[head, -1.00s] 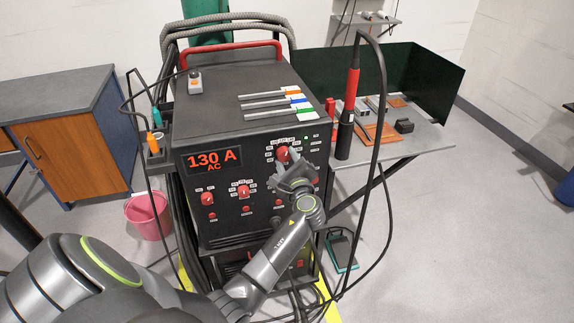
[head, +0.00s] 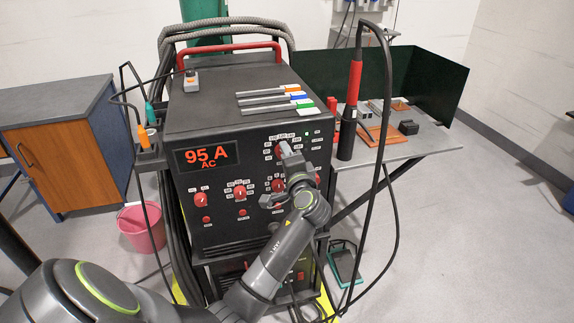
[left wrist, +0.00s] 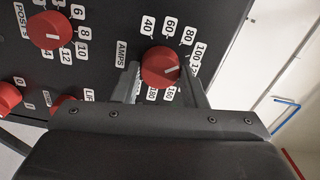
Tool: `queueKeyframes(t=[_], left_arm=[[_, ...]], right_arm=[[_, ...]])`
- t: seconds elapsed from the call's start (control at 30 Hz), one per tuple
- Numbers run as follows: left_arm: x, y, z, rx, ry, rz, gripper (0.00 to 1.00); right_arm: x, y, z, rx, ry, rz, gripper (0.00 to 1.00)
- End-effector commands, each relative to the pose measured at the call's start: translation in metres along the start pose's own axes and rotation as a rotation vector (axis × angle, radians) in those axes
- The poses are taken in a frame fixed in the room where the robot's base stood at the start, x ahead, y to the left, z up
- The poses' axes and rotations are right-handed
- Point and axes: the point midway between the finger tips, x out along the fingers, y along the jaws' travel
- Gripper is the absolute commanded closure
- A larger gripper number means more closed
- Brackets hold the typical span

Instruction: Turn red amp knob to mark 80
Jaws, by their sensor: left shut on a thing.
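The red amp knob (left wrist: 160,66) is on the black front panel of the welding machine (head: 235,110), inside a ring of white number labels with AMPS beside it. In the left wrist view its white line points right, roughly toward the 100 label (left wrist: 202,50); the 80 label (left wrist: 189,36) is just above that. The red display (head: 207,156) reads 95 A AC. My left gripper (head: 287,150) is at the knob, its two fingers on either side and shut on it. In the head view, the gripper partly hides the knob. My right gripper is not in view.
Other red knobs (head: 240,193) sit on the panel left of the gripper. A torch (head: 350,110) with a hanging cable stands at the right. A pink bucket (head: 141,230) is on the floor at left.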

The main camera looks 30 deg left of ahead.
Motion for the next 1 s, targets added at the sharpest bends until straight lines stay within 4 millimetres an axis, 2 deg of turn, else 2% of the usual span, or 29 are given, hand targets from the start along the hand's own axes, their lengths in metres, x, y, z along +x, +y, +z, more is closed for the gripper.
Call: queueKeyframes(t=[0.1,0.43,0.7,1.0], left_arm=[[0.000,0.002,0.000,-0.099,0.000,-0.003,0.84],[0.000,0.000,0.001,-0.299,0.000,-0.002,0.84],[0.000,-0.001,0.000,-0.368,0.000,-0.002,0.84],[0.000,-0.002,0.000,-0.379,0.000,-0.002,0.84]], right_arm=[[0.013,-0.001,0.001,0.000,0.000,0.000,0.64],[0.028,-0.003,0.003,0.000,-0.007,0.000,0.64],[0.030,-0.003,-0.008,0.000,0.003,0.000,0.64],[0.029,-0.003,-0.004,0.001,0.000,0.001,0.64]])
